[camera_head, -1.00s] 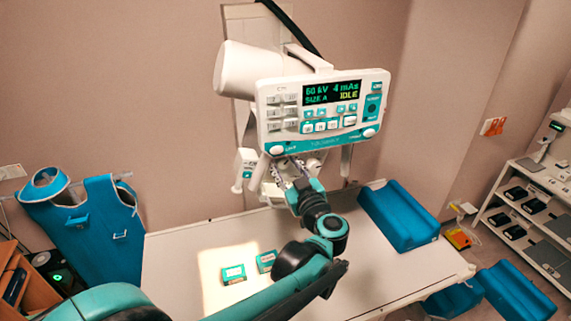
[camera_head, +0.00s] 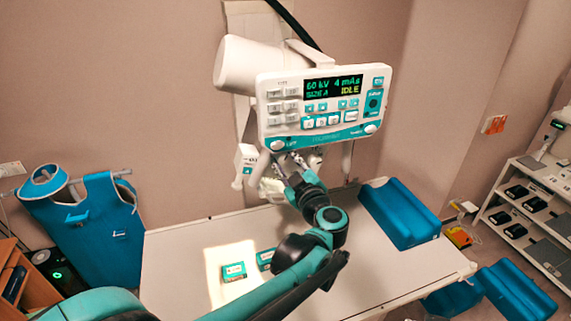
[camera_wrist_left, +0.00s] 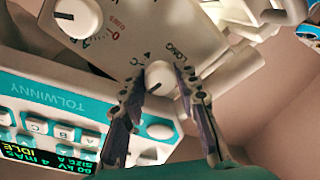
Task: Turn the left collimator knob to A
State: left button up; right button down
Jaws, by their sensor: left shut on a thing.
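The collimator knob (camera_wrist_left: 158,76) is a small white round knob on the pale collimator face, with the word LONG and small letters printed by it. My left gripper (camera_wrist_left: 157,84) has one finger on each side of this knob and is shut on it. In the head view, my left gripper (camera_head: 291,168) reaches up under the console, where its fingers and the collimator partly hide each other. A second, larger white knob (camera_wrist_left: 78,16) by a scale marked with an A shows in the wrist view. My right gripper is out of view.
The console (camera_head: 322,108) hangs just above the gripper; its display reads SIZE A and IDLE. Below is the white table (camera_head: 185,245) with a light patch, two small teal boxes (camera_head: 234,271) and a blue cushion (camera_head: 400,215). A blue apron (camera_head: 100,230) hangs left.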

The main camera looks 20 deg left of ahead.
pick_arm(q)
jog(key=shift+n, duration=0.3)
jog(key=o, duration=0.9)
